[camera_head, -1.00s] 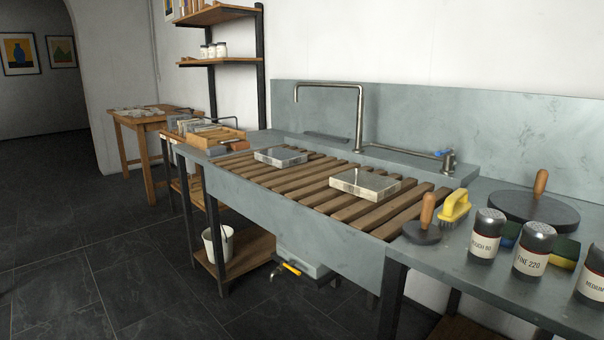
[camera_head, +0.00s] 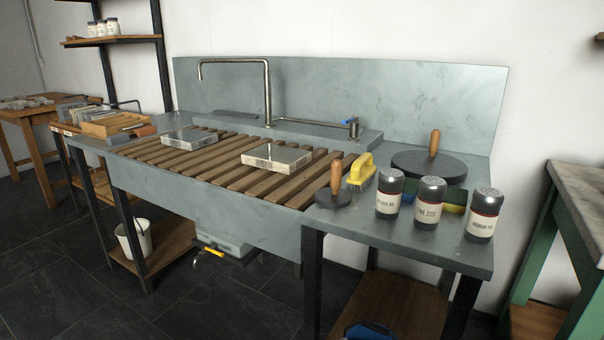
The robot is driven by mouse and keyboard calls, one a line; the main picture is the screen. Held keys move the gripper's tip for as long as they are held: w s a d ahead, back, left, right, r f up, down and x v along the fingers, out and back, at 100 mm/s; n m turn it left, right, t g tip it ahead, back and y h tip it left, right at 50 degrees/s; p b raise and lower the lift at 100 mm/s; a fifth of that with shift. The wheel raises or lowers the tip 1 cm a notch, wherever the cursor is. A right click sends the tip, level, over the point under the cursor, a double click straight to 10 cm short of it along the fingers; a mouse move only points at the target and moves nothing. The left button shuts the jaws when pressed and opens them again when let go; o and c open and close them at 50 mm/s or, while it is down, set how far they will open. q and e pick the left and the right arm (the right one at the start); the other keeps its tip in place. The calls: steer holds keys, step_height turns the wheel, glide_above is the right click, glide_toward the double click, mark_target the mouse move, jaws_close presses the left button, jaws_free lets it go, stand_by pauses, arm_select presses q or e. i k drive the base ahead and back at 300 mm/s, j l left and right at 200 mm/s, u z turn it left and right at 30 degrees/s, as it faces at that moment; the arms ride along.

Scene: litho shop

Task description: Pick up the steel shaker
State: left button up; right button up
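Three shakers with grey perforated metal tops, dark bodies and cream labels stand upright on the right end of the grey sink bench. The left shaker (camera_head: 389,192) has a label that seems to read "ROUGH 80". The middle shaker (camera_head: 429,202) reads "FINE 220". The right shaker (camera_head: 484,215) stands nearest the bench's right edge, and its label seems to begin with "MEDIUM". Which of them is the steel shaker I cannot tell. Neither of my grippers is in view.
Behind the shakers are a dark round disc with a wooden handle (camera_head: 429,164) and a green-yellow sponge (camera_head: 453,201). A small handled disc (camera_head: 334,194) and yellow brush (camera_head: 361,171) lie to their left. Two slabs rest on the slatted rack (camera_head: 220,165). A green-legged table (camera_head: 577,210) stands right.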

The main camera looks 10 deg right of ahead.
mark_target(487, 202)
steer(key=j+z, duration=0.2)
steer(key=z, duration=0.3)
steer(key=j+z, duration=0.25)
steer(key=z, duration=0.25)
steer(key=j+z, duration=0.25)
steer(key=z, duration=0.25)
